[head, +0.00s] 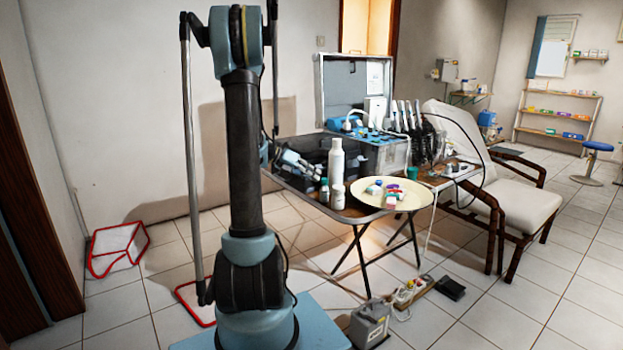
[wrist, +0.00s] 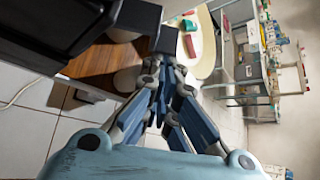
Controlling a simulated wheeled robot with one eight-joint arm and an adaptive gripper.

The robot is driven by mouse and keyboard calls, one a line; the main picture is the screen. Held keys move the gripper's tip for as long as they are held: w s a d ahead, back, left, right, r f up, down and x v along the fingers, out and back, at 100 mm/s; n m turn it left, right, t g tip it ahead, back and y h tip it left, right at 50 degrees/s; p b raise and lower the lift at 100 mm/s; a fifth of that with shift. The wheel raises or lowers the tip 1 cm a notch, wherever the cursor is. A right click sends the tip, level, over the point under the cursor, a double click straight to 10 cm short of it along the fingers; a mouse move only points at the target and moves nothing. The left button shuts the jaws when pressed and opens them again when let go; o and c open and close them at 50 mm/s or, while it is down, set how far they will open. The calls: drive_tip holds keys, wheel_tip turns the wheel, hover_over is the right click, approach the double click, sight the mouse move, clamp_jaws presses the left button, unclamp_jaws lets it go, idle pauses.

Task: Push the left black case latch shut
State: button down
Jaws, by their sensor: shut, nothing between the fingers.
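The black case (head: 318,150) stands on the wooden table, partly hidden behind my gripper and the bottles. In the wrist view its dark body (wrist: 50,30) fills the upper left. A dark grey block-like part (wrist: 140,18) juts from the case's edge there; it may be a latch, but I cannot tell whether it is open or shut. My gripper (wrist: 162,65) is shut and empty, its fingertips just below that part in the picture; contact is unclear. In the head view my gripper (head: 300,163) is at the case's near side.
White bottles (head: 336,160) and a round cream tray (head: 415,200) with small coloured items stand on the table right of my gripper. An open silver case (head: 380,158) with dental tools stands behind.

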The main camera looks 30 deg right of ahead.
drive_tip(key=r, duration=0.1)
drive_tip(key=w+r, duration=0.1)
drive_tip(key=r, duration=0.1)
drive_tip(key=shift+w+a+r, duration=0.1)
drive_tip(key=shift+w+r, duration=0.05)
idle(0.3)
drive_tip(key=shift+r, duration=0.15)
drive_tip(key=shift+r, duration=0.65)
drive_tip(key=w+a, duration=0.5)
drive_tip(key=a, duration=0.3)
drive_tip(key=shift+w+a, duration=0.2)
drive_tip(key=shift+w, duration=0.2)
drive_tip(key=shift+s, duration=0.1)
